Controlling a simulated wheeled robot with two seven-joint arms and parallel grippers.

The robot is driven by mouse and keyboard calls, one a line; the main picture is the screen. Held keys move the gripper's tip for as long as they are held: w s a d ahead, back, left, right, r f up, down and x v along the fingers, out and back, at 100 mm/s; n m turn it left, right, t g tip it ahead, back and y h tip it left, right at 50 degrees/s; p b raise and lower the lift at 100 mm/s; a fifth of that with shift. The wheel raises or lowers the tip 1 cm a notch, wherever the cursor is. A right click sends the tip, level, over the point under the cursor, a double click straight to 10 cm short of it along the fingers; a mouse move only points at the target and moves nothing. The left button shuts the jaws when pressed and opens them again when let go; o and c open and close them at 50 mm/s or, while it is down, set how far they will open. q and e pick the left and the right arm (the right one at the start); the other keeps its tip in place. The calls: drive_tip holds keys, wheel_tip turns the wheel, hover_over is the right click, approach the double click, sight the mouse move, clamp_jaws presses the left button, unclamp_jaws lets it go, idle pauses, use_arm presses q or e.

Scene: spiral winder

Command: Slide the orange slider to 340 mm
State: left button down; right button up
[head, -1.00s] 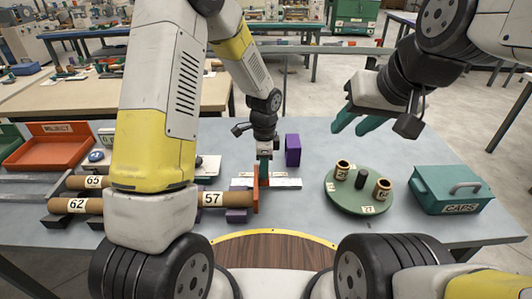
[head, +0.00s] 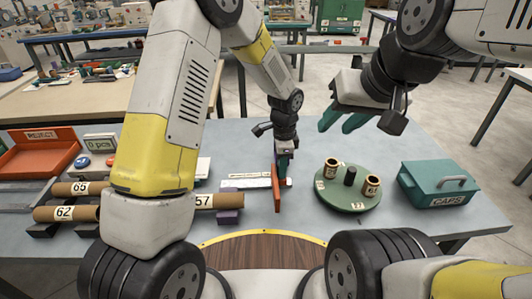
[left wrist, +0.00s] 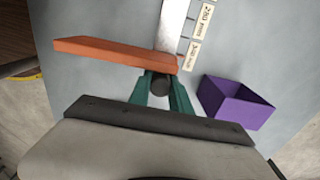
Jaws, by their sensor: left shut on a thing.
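The orange slider (head: 277,188) stands upright across the right part of the pale ruler strip (head: 240,184) on the table. In the left wrist view the orange slider (left wrist: 110,52) crosses the metal strip (left wrist: 172,22), with small mm labels (left wrist: 196,45) beside it; the lower label is hard to read. My left gripper (head: 283,155) is shut on the slider's dark round knob (left wrist: 161,84), its teal fingers on either side. My right gripper (head: 340,122) is open and empty above the table at the right.
Cardboard tube 57 (head: 217,201) lies left of the slider, apart from it. An open purple box (left wrist: 235,105) stands beside the slider. A green turntable (head: 346,203) with small parts and a teal CAPS box (head: 438,186) are right. Tubes 62 and 65 lie left.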

use_arm(q)
drive_tip(key=shift+d, duration=0.35)
drive_tip(key=c, duration=1.2)
unclamp_jaws()
wheel_tip(320, 180, up, 8)
drive_tip(key=shift+f, duration=0.1)
